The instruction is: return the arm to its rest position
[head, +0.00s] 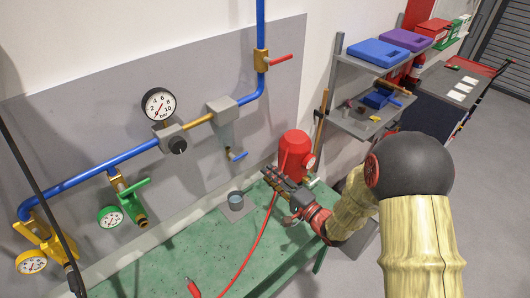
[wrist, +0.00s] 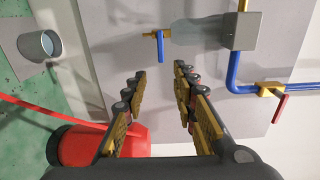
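My arm comes in from the right of the head view, bent, with its tan-covered links and dark round joint in front of the shelves. My gripper (head: 272,178) hangs above the green bench (head: 180,258), close to the red tank (head: 294,150). In the wrist view my gripper (wrist: 160,75) has its two fingers apart, with only the grey wall panel showing between them. It holds nothing. The red tank (wrist: 85,148) shows behind the left finger, partly hidden by it; I cannot tell whether they touch.
A small grey cup (head: 236,198) stands on the bench left of my gripper. A red hose (head: 258,240) runs across the bench. Blue pipes with a pressure gauge (head: 158,103) and valves line the wall. Shelves (head: 362,122) stand behind my arm. Open floor lies at right.

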